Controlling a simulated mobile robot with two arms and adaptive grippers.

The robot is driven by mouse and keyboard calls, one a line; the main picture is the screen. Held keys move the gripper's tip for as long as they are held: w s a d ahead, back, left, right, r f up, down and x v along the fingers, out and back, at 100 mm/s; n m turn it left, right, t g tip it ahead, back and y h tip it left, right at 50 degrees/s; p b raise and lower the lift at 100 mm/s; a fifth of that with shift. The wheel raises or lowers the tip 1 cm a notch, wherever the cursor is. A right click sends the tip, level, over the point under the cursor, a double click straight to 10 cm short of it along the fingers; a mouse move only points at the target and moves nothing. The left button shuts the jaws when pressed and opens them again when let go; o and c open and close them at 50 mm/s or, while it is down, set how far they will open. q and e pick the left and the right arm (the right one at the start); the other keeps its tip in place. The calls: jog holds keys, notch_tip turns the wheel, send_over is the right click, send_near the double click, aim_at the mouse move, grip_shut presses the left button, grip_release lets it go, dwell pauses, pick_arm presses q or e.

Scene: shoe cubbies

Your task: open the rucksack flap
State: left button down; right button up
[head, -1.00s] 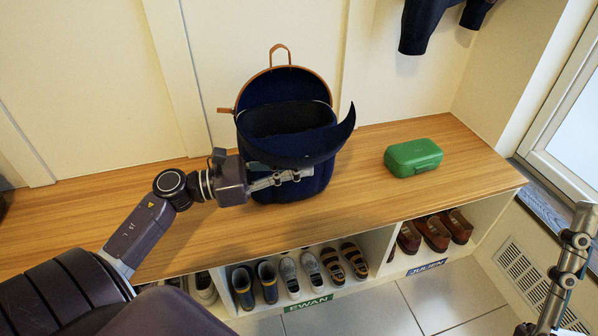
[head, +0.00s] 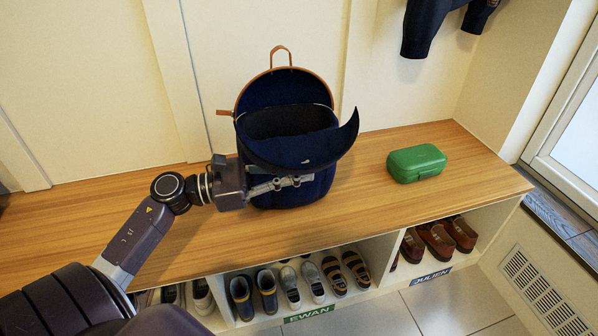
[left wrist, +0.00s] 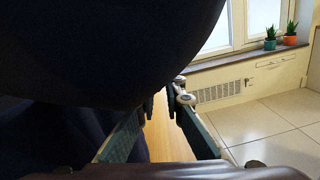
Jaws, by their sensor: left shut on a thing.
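The dark navy rucksack (head: 310,193) stands upright on the bench against the wall, with a tan handle and trim. Its flap (head: 335,142) hangs forward and down from the opening as a curved panel, and the dark inside (head: 285,122) shows behind it. My left gripper (head: 298,181) is at the front of the rucksack, shut on the flap's lower edge. In the left wrist view the dark flap (left wrist: 100,45) fills the upper left, and the fingertips (left wrist: 165,95) meet at its edge. The exact grip is partly hidden. My right gripper is not in view.
A green box (head: 416,163) stands on the wooden bench (head: 360,210) to the right of the rucksack. Cubbies with several shoes (head: 300,285) are below the bench. A dark jacket (head: 432,25) hangs at upper right. Bench between rucksack and box is clear.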

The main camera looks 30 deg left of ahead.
pick_arm(q)
jog(key=shift+a, duration=0.1)
jog(key=c, duration=2.1)
grip_release()
jog(key=shift+w, duration=0.1)
jog(key=v, duration=1.2)
